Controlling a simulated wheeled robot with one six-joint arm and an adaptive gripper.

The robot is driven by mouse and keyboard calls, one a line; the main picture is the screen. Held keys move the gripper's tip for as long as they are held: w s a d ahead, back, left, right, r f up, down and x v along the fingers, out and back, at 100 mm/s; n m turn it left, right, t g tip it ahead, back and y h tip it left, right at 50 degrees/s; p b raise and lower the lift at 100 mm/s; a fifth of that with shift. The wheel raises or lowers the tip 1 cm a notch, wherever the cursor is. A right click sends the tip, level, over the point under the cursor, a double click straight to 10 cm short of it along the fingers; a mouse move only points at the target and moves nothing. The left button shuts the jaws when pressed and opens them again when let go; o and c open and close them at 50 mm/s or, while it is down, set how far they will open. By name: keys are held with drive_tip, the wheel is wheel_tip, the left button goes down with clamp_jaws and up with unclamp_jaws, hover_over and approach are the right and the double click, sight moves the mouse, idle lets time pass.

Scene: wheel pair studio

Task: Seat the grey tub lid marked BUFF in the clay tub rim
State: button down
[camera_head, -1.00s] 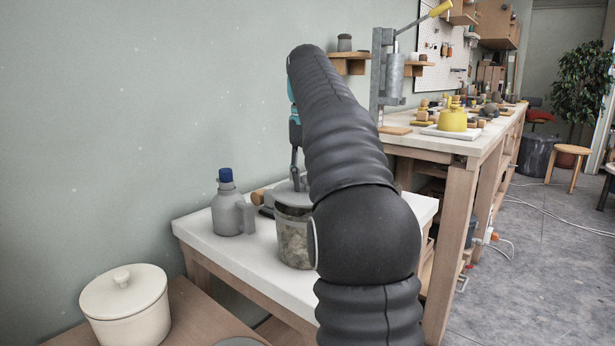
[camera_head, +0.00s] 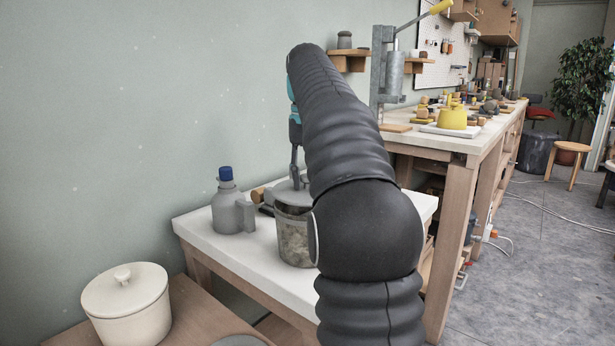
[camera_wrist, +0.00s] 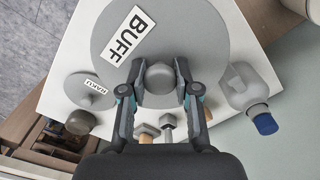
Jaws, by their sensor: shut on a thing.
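The grey tub lid (camera_wrist: 190,40) is a round disc with a white BUFF label (camera_wrist: 128,37) and a grey knob. My gripper (camera_wrist: 160,88) is shut on the knob in the wrist view. In the head view the lid (camera_head: 284,190) shows as a grey edge at the top of the clay tub (camera_head: 293,238), partly behind my arm. The tub stands on the white-topped table, with clay visible through its wall. The lid hides the tub in the wrist view. I cannot tell whether the lid is fully down in the rim.
A grey bottle with a blue cap (camera_head: 230,208) stands left of the tub; it also shows in the wrist view (camera_wrist: 245,88). A smaller labelled grey lid (camera_wrist: 88,92) lies near. A cream lidded pot (camera_head: 126,302) is at the lower left. The white tabletop (camera_head: 240,258) is clear in front.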

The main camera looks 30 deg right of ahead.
drive_tip(key=shift+r+p, duration=0.1)
drive_tip(key=shift+p, duration=0.2)
drive_tip(key=shift+f, duration=0.4)
drive_tip(key=shift+f+b, duration=0.8)
drive_tip(key=shift+f, duration=0.1)
drive_tip(key=shift+r, duration=0.1)
drive_tip(key=c, duration=0.8)
unclamp_jaws()
drive_tip(key=shift+o, duration=0.2)
